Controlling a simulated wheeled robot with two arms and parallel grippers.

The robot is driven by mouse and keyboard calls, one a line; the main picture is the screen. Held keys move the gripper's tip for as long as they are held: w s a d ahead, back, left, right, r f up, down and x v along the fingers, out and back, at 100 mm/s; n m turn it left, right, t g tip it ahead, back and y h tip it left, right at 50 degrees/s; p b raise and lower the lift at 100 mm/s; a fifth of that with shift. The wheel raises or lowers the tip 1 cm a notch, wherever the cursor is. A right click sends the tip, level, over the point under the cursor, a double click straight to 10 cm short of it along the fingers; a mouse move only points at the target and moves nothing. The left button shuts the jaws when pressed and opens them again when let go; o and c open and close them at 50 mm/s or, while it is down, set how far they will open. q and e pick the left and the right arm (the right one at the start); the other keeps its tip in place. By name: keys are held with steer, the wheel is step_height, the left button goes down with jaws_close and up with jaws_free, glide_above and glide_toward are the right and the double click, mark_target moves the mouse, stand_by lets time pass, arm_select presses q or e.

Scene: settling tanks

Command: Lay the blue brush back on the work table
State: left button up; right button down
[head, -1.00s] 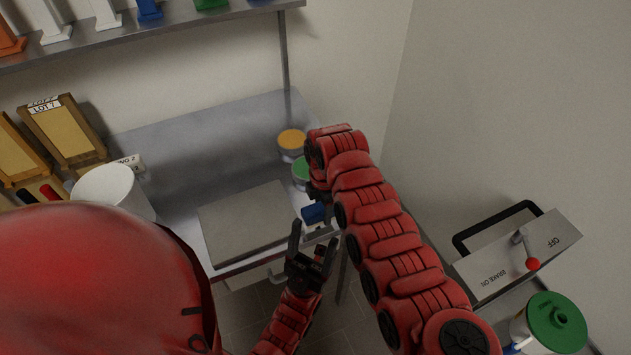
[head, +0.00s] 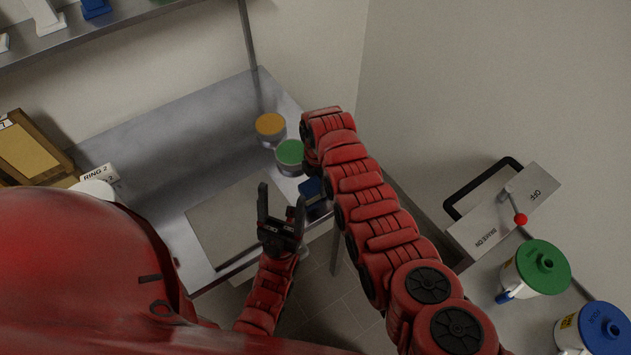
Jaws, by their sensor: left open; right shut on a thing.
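The steel work table (head: 160,135) runs along the back wall, with a flat grey board (head: 225,225) on it. My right gripper (head: 312,172) is at the table's right end, mostly hidden under its own wrist. It is shut on the blue brush (head: 311,189), of which only a blue block shows. I cannot tell whether the brush touches the table. My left gripper (head: 281,212) is open and empty, in front of the board's right part as seen here, left of the brush.
An orange-topped tub (head: 270,128) and a green-topped tub (head: 290,153) stand near the brush. A wooden frame (head: 30,148) and a "RING 2" label (head: 98,176) are at left. At right are a brake lever panel (head: 505,210) and green-lidded (head: 543,265) and blue-lidded (head: 603,325) containers.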

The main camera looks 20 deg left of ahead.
mark_target(317, 180)
steer(key=c, duration=0.6)
jaws_free()
steer(key=shift+d, duration=0.15)
steer(key=shift+o, duration=1.7)
steer(key=shift+s+a, duration=0.1)
steer(key=shift+a, duration=0.35)
steer(key=shift+d+r, duration=0.2)
steer(key=shift+d, duration=0.05)
step_height(317, 180, up, 6)
steer(key=shift+a+f+b, duration=0.1)
steer(key=shift+a+b, duration=0.05)
steer(key=shift+b, duration=0.95)
step_height(317, 180, up, 6)
steer(key=p, duration=0.2)
